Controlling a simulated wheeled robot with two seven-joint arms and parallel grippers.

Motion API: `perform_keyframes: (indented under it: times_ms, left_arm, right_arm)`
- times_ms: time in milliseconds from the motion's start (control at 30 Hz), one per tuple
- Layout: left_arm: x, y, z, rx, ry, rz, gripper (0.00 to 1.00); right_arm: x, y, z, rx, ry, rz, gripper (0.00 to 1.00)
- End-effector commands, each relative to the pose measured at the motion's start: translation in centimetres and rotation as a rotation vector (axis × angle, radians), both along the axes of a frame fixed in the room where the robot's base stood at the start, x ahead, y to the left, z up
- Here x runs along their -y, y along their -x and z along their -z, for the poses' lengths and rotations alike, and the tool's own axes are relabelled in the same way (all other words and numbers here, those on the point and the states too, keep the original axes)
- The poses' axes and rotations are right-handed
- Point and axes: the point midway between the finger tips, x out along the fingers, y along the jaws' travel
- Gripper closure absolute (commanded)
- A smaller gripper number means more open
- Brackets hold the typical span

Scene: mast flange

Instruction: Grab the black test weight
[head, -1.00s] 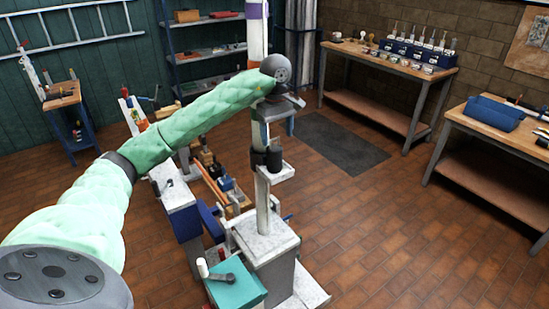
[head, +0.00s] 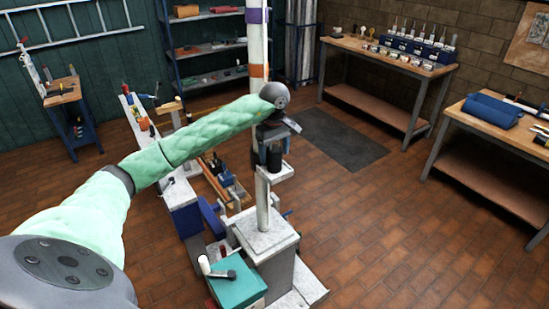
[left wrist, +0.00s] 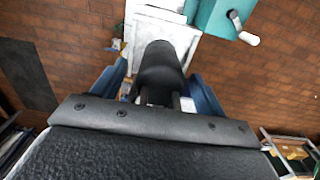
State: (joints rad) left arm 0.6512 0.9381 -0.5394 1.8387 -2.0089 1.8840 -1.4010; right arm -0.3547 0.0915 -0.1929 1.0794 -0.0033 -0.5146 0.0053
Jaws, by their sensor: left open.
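The black test weight (head: 275,158) is a dark upright cylinder on a small pale bracket of the white mast. My left gripper (head: 271,139) is just above it, at the end of the green-sleeved arm. In the left wrist view the weight (left wrist: 160,68) lies between the two blue fingers of my open left gripper (left wrist: 160,84), one on each side. I cannot tell whether either finger touches it. The gripper body hides its near part there. My right gripper is not in view.
The white mast (head: 263,205) rises right beside the gripper from a grey block. A teal box with a crank (head: 238,284) stands below. A bench with tools (head: 165,150) is at left. Workbenches (head: 388,50) stand at back right, with open brick floor between.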

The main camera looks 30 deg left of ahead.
Motion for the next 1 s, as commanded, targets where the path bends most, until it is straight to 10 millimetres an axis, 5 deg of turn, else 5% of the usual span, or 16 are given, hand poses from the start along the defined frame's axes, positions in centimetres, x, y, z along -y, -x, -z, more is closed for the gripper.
perform_keyframes:
  times_ms: [333, 667, 1000]
  left_arm:
    - [0.02, 0.01, 0.46, 0.000, 0.000, 0.001, 0.27]
    - [0.01, 0.02, 0.45, 0.000, 0.000, 0.001, 0.92]
    - [0.00, -0.02, 0.21, 0.002, 0.000, 0.001, 0.93]
  right_arm:
    - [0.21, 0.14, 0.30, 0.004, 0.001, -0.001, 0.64]
    - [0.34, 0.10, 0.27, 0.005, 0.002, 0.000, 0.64]
    - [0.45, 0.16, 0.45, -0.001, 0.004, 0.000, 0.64]
